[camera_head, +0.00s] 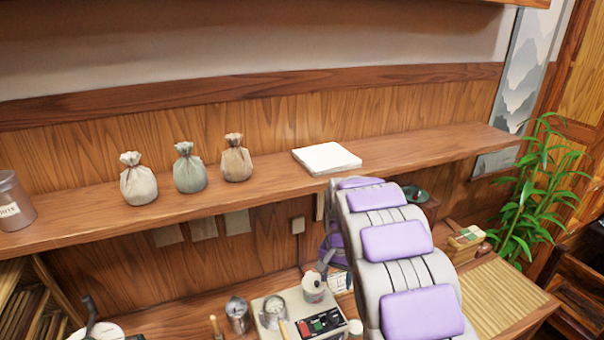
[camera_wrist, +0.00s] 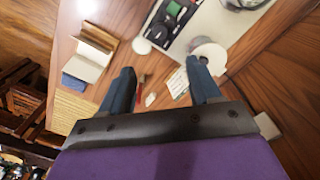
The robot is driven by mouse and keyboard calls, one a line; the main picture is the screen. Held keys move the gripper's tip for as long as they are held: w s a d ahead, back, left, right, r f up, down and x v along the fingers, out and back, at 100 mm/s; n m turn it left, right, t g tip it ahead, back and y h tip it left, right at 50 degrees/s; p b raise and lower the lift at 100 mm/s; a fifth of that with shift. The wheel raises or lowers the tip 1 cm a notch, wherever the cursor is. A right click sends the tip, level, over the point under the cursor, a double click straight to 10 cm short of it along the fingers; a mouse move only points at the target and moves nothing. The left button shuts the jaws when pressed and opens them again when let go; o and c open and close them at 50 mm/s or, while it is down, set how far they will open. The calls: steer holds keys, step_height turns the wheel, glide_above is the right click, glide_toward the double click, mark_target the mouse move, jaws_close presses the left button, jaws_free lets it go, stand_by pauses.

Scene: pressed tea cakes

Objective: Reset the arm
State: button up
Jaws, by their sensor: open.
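My arm, grey with purple panels, fills the lower right middle of the head view and reaches over the bench. My gripper shows in the wrist view (camera_wrist: 162,88) with its two dark blue fingers spread apart. Nothing is between the fingers; below them the wooden bench top (camera_wrist: 150,75) shows, with small items on it. In the head view my arm hides most of the gripper.
Three tied cloth bags (camera_head: 189,168) and a white square slab (camera_head: 326,158) sit on the shelf. A machine with buttons (camera_head: 298,318) stands on the bench. A bamboo mat (camera_head: 505,290) and a green plant (camera_head: 535,190) are at the right.

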steer(key=s+d+r+n+b, duration=0.1)
steer(key=s+r+b, duration=0.15)
steer(key=s, duration=0.75)
steer(key=s+r+n+b, duration=0.1)
steer(key=s+r, duration=0.3)
steer(key=s, duration=0.5)
steer(key=s+f+n+g+b, duration=0.1)
steer(key=s, duration=1)
steer(key=s+f+n+b, duration=0.2)
steer(key=s, duration=1)
steer(key=shift+a+n+g, duration=0.3)
steer(key=shift+a+g, duration=0.05)
steer(key=shift+g, duration=0.05)
